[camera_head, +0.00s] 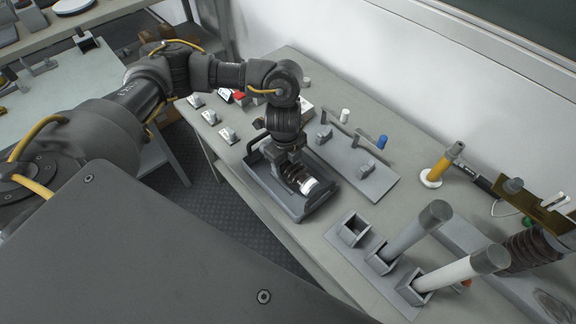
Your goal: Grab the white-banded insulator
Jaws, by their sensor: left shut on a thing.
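The insulator (309,186) is a dark ribbed piece with a white band at its lower right end. It is in or just over the grey tray (318,207), lying tilted; whether it touches the tray floor I cannot tell. My left gripper (289,166) reaches down from above and is shut on the insulator's upper left part, which the fingers partly hide. My right gripper is not in view.
A grey fixture plate (375,188) with a blue-capped part (381,142) lies right of the tray. Grey (410,236) and white (450,272) tubes stand tilted in square holders in front. A yellow-handled tool (440,165) stands at the right. Several small meters (228,135) line the left edge.

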